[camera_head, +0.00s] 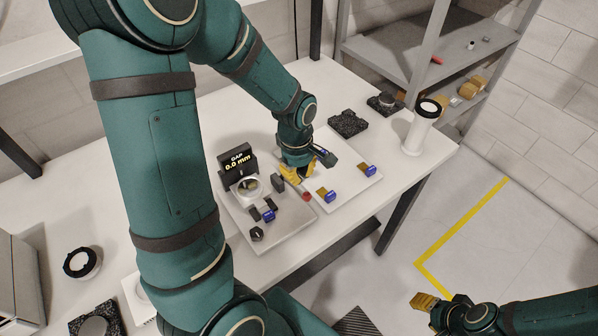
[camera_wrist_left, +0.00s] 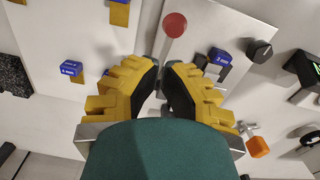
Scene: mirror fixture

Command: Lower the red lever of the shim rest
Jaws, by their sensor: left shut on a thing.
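The red lever's round knob (camera_wrist_left: 175,25) shows at the top of the left wrist view, with a pale rod running from it to between my fingertips. In the head view the red knob (camera_head: 306,196) is just below my left gripper (camera_head: 298,177), at the right edge of the fixture plate (camera_head: 285,234). My left gripper's yellow fingers (camera_wrist_left: 163,72) are shut on the lever's rod, short of the knob. The lever's pivot end is hidden behind the fingers. My right gripper (camera_head: 442,302) is over the floor at the lower right, and its opening is unclear.
A display (camera_head: 238,162) reads 0.0 mm gap. A black knob (camera_head: 257,233) and a blue 2 mm block (camera_wrist_left: 220,57) sit near the lever. A blue 6 mm block (camera_wrist_left: 70,68) lies on the neighbouring plate. A white cylinder (camera_head: 418,133) stands at the table's right end.

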